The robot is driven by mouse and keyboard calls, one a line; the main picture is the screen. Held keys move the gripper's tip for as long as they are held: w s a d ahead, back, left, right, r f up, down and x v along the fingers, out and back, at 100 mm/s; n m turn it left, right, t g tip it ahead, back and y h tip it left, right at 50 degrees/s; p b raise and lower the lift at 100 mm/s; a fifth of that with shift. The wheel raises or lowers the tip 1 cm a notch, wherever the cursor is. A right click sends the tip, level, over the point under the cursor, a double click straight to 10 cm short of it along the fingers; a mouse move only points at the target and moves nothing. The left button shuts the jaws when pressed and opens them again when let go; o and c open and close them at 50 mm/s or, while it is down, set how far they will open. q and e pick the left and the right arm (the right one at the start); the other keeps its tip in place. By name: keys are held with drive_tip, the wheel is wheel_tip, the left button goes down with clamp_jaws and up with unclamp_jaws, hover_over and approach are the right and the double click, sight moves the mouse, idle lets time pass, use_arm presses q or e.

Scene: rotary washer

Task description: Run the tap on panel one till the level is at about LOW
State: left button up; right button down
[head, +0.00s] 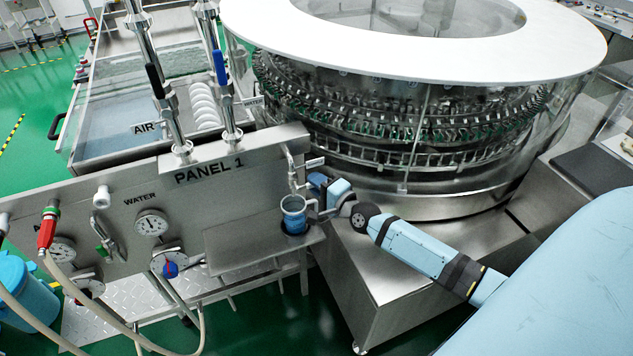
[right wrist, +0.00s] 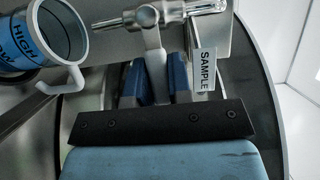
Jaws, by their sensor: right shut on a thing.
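Panel one (head: 225,170) is a steel front marked PANEL 1. The sample tap (head: 291,168) is on its right end, and it shows at the top of the right wrist view (right wrist: 172,12) with a hanging SAMPLE tag (right wrist: 204,70). A blue cup with a handle (head: 293,208) stands upright below the tap. In the right wrist view the cup (right wrist: 45,35) shows HIGH and part of a second word; I cannot tell the liquid level. My right gripper (head: 318,184) is shut on the tap's lever (right wrist: 154,60), right of the cup. My left gripper is out of view.
A steel shelf (head: 235,245) juts out around the cup. The round washer (head: 410,150) stands close behind my right arm. Gauges, hoses and a red-handled valve (head: 47,230) are on the panel's left. A blue bucket (head: 25,285) stands at the far left.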

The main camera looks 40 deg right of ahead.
drive_tip(key=c, duration=1)
unclamp_jaws()
drive_tip(key=shift+c, duration=0.2)
drive_tip(key=shift+s, duration=0.15)
drive_tip(key=s+d+b, duration=0.1)
drive_tip(key=s+d, duration=0.1)
drive_tip(key=s, duration=1.1)
drive_tip(key=shift+s+b, duration=0.2)
drive_tip(key=shift+b, duration=0.1)
drive_tip(key=s+a+f+n+g+p, duration=0.3)
drive_tip(key=s+a+n, duration=0.3)
drive_tip(key=a+n, duration=0.3)
drive_tip(key=s+a+f+n+g+p, duration=0.3)
drive_tip(key=s+a+n, duration=0.3)
drive_tip(key=a+n, duration=0.4)
drive_tip(key=shift+s+a+g+p, duration=0.25)
drive_tip(key=shift+a+g+p, duration=0.15)
drive_tip(key=shift+a+p, duration=0.4)
